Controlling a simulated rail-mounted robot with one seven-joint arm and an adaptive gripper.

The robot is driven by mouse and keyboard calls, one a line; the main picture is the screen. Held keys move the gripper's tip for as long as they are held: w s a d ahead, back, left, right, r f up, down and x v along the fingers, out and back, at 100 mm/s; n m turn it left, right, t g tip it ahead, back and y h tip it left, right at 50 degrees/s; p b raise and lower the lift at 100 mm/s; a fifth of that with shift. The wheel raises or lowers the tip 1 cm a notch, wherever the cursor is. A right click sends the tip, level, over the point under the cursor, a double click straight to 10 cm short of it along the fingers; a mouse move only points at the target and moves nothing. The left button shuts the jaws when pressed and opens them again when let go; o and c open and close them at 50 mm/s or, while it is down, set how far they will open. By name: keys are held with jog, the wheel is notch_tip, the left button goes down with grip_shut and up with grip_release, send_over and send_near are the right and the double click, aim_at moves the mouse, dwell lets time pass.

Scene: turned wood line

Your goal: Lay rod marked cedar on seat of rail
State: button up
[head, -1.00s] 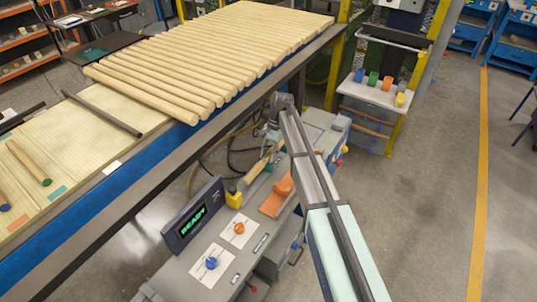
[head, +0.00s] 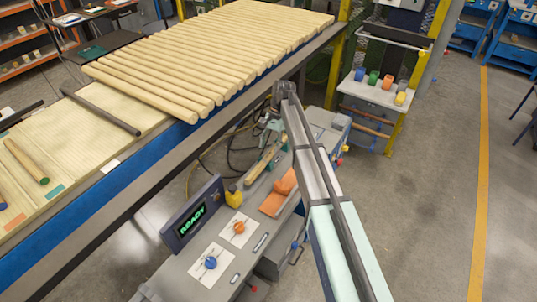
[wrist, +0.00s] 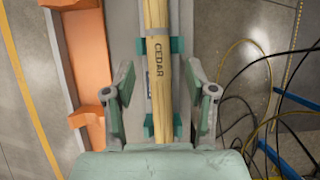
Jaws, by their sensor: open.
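The pale wooden rod marked CEDAR (wrist: 157,65) runs lengthwise over two teal supports (wrist: 177,46) on a grey strip in the wrist view, slightly slanted. My gripper (wrist: 158,88) is open, with one finger on each side of the rod and a gap at both sides. In the head view the rod (head: 264,160) shows small on the grey bench, beside the orange holder (head: 279,195), partly hidden by my arm. I cannot tell which part is the rail's seat.
A conveyor with many pale rods (head: 205,60) runs along the left. A dark display reading READY (head: 193,215), a yellow block (head: 233,197) and two white cards with knobs stand on the bench. Cables (wrist: 245,95) lie right of the rod in the wrist view.

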jog(key=b+v, duration=0.2)
jog(key=v, duration=0.7)
jog(key=shift+r, duration=0.1)
